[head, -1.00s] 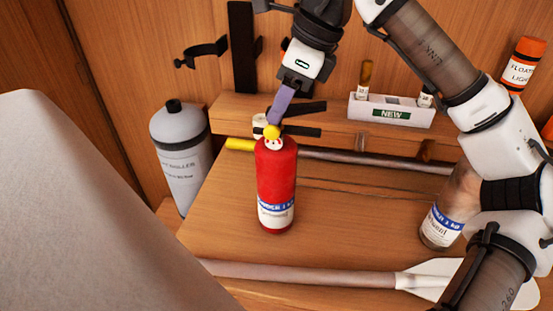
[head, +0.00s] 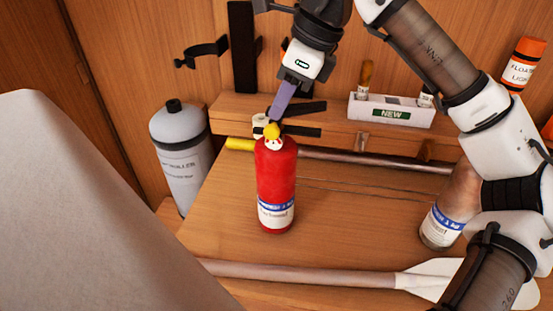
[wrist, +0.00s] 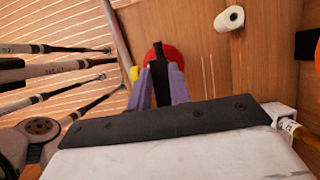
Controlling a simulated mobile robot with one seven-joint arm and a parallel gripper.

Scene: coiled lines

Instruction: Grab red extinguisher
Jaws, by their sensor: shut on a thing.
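The red extinguisher (head: 276,182) stands upright on the wooden surface in the head view, with a yellow top and a blue-and-white label. My gripper (head: 275,118) comes down from above, with its purple fingers at the extinguisher's top. In the wrist view the two purple fingers (wrist: 160,84) are closed on a dark part of the top, and the red body (wrist: 172,52) shows behind them. The exact contact is partly hidden by the fingers.
A grey cylinder (head: 181,155) stands to the left. A paddle (head: 310,274) lies in front, and a yellow-ended pole (head: 375,160) lies behind. A labelled bottle (head: 440,222) is at right near my arm. A white box (head: 391,110) sits on the back ledge.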

